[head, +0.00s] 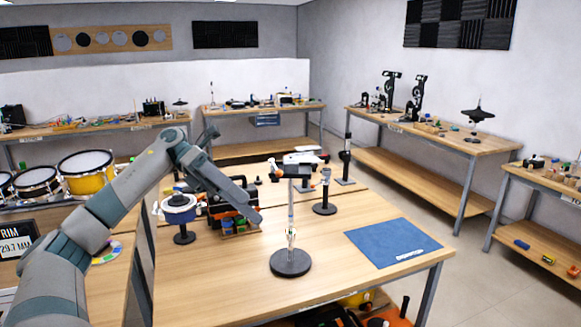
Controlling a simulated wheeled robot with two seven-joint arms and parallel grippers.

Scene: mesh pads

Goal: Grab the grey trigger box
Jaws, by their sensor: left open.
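My left arm comes in from the left, and its left gripper (252,200) is over the near table, beside a crowded organizer with coloured parts. It is open, with nothing visible between its fingers. A stand with a round black base (290,262) and a thin upright rod is just right of the gripper, apart from it. I cannot tell whether this block is the grey trigger box, and no other box is clearly that one. My right gripper is out of view.
A blue mat (393,242) lies on the table's right side, with bare wood around it. A black post stand (325,193) is behind the rod.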

